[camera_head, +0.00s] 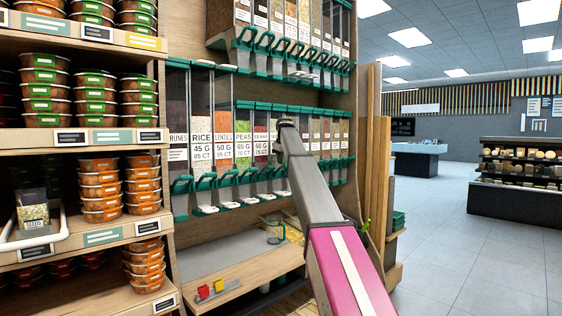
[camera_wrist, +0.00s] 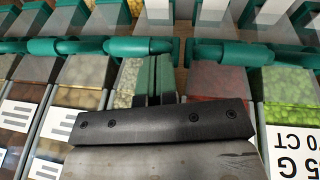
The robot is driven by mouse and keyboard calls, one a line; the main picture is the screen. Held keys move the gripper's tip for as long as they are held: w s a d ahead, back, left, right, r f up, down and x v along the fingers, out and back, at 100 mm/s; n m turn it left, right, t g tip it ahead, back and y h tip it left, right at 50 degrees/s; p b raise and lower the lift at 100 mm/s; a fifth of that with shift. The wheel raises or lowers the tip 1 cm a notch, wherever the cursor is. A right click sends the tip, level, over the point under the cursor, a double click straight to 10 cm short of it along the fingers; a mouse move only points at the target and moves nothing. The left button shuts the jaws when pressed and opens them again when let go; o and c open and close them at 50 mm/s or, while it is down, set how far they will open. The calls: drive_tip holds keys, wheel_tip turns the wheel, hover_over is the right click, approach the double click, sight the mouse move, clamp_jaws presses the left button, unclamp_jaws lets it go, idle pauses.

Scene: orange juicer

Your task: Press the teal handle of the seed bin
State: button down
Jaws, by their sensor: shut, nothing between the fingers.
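A row of clear bins with teal handles lines the wall unit in the head view, including a green-filled peas bin (camera_head: 243,127) and a red-filled bin (camera_head: 261,125) beside it. The red bin's label is too small to read surely, so I cannot tell which bin is the seed bin. The red bin's teal handle (camera_head: 264,173) hangs low at its front. In the wrist view, my gripper (camera_wrist: 153,68) is shut and empty, its fingertips close to a teal handle (camera_wrist: 140,46); contact is unclear. Another teal handle (camera_wrist: 222,54) lies to the right. In the head view my arm hides some bins.
An upper row of bins (camera_head: 290,50) with teal handles hangs above. A wooden shelf (camera_head: 230,275) juts out below, with small red and yellow blocks (camera_head: 211,290). Shelves of orange tubs (camera_head: 102,185) stand at left. The floor (camera_head: 480,230) at right is clear.

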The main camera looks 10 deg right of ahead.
drive_tip(key=shift+s+f, duration=0.1)
drive_tip(key=shift+s, duration=0.05)
wheel_tip(320, 180, down, 6)
drive_tip(key=s+d+t+y, duration=0.2)
drive_tip(key=s+t+y, duration=0.1)
drive_tip(key=t+y, duration=0.1)
drive_tip(key=shift+d+m+t, duration=0.2)
drive_tip(key=shift+m+t, duration=0.1)
drive_tip(key=shift+t, duration=0.6)
